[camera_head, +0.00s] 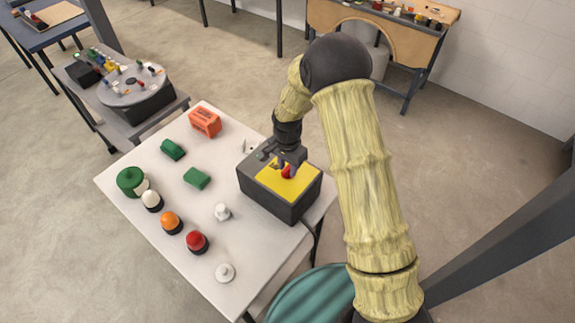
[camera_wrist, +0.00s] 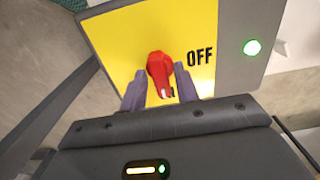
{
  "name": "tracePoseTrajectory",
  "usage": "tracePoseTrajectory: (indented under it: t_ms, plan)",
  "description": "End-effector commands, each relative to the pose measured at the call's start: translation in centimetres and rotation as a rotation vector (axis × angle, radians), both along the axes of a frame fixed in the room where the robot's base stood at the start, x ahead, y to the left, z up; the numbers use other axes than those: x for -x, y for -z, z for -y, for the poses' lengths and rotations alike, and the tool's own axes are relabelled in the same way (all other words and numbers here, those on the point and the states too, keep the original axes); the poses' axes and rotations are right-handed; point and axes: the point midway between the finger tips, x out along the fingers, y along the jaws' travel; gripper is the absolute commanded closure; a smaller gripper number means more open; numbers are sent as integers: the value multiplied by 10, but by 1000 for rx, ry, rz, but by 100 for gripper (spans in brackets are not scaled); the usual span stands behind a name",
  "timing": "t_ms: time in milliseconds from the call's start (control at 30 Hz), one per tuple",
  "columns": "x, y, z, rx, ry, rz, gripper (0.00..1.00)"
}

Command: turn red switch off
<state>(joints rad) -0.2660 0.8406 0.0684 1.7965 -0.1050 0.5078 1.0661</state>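The red switch (camera_wrist: 159,68) is a rotary knob on the yellow plate (camera_wrist: 115,45) of a dark grey box. Its narrow end points down in the wrist view, away from the black OFF lettering (camera_wrist: 200,58) at its right. In the head view the red switch (camera_head: 287,172) shows just below my gripper (camera_head: 290,163). In the wrist view my gripper (camera_wrist: 160,80) has one finger on each side of the knob's lower part. The fingers are apart, with small gaps to the knob; I cannot tell if either touches. Part of the lettering below is hidden.
A green light (camera_wrist: 250,47) glows on the box's grey edge. The box (camera_head: 258,196) stands at the right of a white table (camera_head: 190,262). Green blocks, an orange box (camera_head: 205,122) and several coloured knobs sit to its left. A teal striped seat (camera_head: 312,297) is in front.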

Motion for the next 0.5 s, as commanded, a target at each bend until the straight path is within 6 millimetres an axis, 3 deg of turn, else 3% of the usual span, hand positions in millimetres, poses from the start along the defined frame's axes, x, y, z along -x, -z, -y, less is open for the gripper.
tracePoseTrajectory:
  t_ms: [33, 133, 500]
  plan:
    - [0, 0, 0, 0, 0, 0, 80]
    - [0, 0, 0, 0, 0, 0, 99]
    - [0, 0, 0, 0, -24, 0, 100]
